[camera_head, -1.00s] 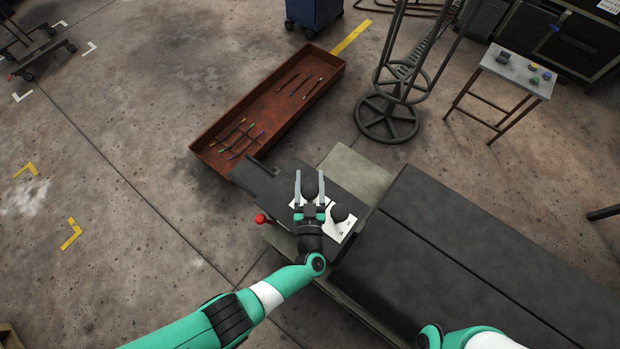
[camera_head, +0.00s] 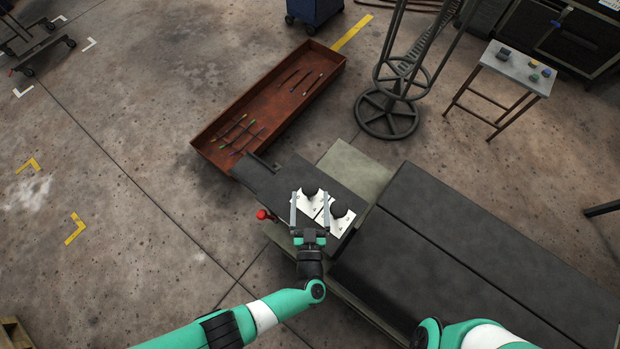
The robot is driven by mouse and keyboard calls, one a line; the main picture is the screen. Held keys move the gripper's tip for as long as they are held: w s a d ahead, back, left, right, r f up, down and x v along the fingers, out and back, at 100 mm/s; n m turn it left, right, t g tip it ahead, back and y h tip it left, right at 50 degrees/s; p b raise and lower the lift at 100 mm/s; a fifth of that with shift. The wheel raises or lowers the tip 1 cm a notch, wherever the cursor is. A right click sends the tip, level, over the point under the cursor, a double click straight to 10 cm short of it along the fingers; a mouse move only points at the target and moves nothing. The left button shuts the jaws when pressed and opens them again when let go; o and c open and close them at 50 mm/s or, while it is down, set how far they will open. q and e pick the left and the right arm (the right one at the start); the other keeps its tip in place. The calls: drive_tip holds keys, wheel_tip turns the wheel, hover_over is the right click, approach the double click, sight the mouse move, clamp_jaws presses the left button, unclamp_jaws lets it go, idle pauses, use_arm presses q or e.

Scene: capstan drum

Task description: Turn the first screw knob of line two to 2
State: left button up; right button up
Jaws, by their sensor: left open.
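Two dark round knobs stand on white marked plates on a dark panel. The left knob (camera_head: 310,190) and the right knob (camera_head: 338,209) sit side by side. The numbers on the plates (camera_head: 340,225) are too small to read. My left gripper (camera_head: 310,203) is open, its two fingers well apart. Its fingertips lie close to the near side of the left knob in the picture; I cannot tell whether they touch it. My right gripper is out of view; only part of my right arm shows at the bottom.
A red knob (camera_head: 263,214) sticks out at the panel's left edge. A rusty tray (camera_head: 290,105) with several thin rods lies behind. Dark flat covers (camera_head: 470,260) extend to the right. A spoked handwheel stand (camera_head: 388,118) and a small table (camera_head: 518,68) stand farther back.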

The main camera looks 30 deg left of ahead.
use_arm(q)
drive_tip(key=v, duration=0.4)
drive_tip(key=shift+s+d, duration=0.1)
drive_tip(key=shift+s, duration=0.05)
